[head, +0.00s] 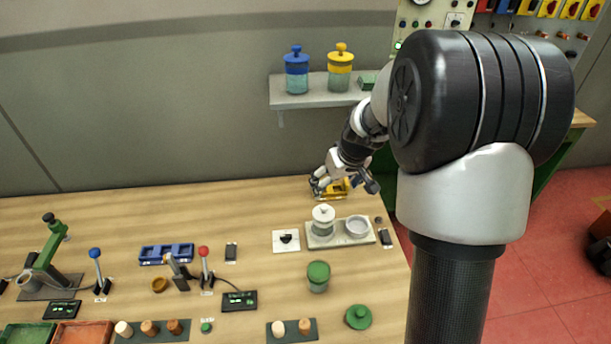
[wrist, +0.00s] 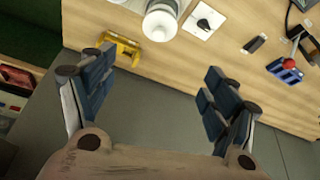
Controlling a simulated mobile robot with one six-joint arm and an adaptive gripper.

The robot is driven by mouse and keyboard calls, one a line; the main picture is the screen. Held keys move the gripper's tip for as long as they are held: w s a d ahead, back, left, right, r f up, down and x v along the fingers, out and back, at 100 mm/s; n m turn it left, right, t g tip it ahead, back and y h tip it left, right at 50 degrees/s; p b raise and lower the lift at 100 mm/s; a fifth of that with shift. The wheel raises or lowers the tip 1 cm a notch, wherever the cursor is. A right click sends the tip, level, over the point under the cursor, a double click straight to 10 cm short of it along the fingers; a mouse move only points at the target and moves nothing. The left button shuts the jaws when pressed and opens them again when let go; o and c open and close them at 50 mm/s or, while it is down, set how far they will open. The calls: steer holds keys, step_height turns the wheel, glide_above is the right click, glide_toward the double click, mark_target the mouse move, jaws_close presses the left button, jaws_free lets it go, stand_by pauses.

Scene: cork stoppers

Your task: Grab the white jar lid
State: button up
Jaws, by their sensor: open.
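The white jar lid (head: 323,213), with a knob on top, sits on a jar standing on the pale tray (head: 367,240) at the right of the table. In the wrist view the white lid (wrist: 160,25) shows at the top, beyond my fingertips. My gripper (head: 319,186) is behind the jar in the head view, above the table's back edge. In the wrist view my gripper (wrist: 160,68) has its fingers wide apart with nothing between them.
An open grey cup (head: 357,226) stands beside the jar. A yellow holder (head: 335,189) is close to my gripper. A white switch plate (head: 286,241) lies left of the tray, and a green-lidded jar (head: 318,277) stands in front. A wall shelf (head: 315,95) holds two jars.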

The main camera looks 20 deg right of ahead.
mark_target(324, 206)
steer(key=x, duration=0.6)
steer(key=b+x, duration=0.1)
steer(key=x, duration=0.4)
steer(key=b+x, duration=0.1)
steer(key=x, duration=0.5)
steer(key=shift+d+f, duration=0.3)
steer(key=shift+c, duration=0.2)
steer(key=c, duration=0.9)
steer(key=shift+r, duration=0.1)
